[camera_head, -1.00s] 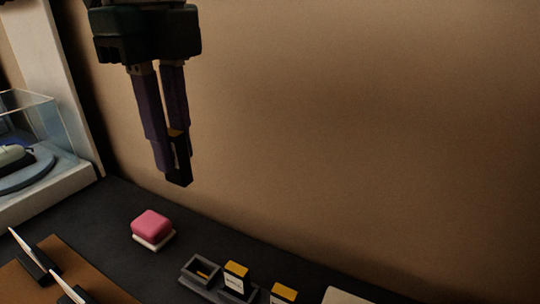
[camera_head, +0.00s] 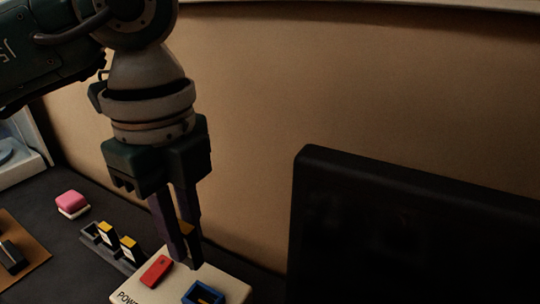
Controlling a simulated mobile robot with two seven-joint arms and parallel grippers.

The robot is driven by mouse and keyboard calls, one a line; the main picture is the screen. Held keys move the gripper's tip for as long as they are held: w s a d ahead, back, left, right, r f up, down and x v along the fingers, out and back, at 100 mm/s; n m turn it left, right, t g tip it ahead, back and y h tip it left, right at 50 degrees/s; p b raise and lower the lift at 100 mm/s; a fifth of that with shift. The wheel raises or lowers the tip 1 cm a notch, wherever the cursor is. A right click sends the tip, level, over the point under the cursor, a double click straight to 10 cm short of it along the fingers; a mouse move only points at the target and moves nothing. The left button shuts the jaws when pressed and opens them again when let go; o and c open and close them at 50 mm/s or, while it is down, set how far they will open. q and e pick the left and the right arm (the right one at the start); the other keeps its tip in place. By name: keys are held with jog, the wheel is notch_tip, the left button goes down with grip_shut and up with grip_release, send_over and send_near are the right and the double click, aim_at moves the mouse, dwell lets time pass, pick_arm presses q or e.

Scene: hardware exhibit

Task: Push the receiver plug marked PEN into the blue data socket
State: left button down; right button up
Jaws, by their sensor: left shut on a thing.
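My left gripper (camera_head: 187,247) points down and is shut on a small dark plug with a yellow top (camera_head: 187,229). The fingers cover most of the plug, and no PEN mark can be read on it. The blue data socket (camera_head: 190,298) is an open blue frame with a yellowish strip inside, at the bottom edge of the view. It sits on a pale box, a little below and right of the fingertips in the picture. The plug appears apart from the socket. My right gripper is not in view.
The pale box (camera_head: 230,283) also carries a red block (camera_head: 157,271) and partly readable lettering. A grey rack (camera_head: 124,264) with two yellow-topped plugs stands to its left. A pink-topped block (camera_head: 70,202) lies farther left. A large black screen (camera_head: 410,230) stands at right.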

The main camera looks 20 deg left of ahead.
aim_at(192, 262)
pick_arm(q)
jog(key=shift+s+d+f, duration=0.1)
jog(key=shift+d, duration=0.25)
jog(key=shift+f, duration=0.15)
jog(key=shift+a+f+b, duration=0.15)
jog(key=shift+f+b, duration=0.35)
jog(key=shift+b, duration=0.15)
jog(key=shift+f+b, duration=0.35)
notch_tip(192, 262, down, 3)
jog(key=b, duration=0.2)
jog(key=shift+r+b, duration=0.15)
jog(key=shift+b, duration=0.15)
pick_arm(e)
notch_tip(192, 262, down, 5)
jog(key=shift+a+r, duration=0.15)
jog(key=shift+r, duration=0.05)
pick_arm(q)
jog(key=shift+f+b, duration=0.6)
jog(key=shift+f, duration=0.3)
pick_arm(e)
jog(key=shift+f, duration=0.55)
pick_arm(q)
jog(key=shift+r, duration=0.1)
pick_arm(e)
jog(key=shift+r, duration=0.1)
pick_arm(q)
jog(key=shift+p, duration=0.45)
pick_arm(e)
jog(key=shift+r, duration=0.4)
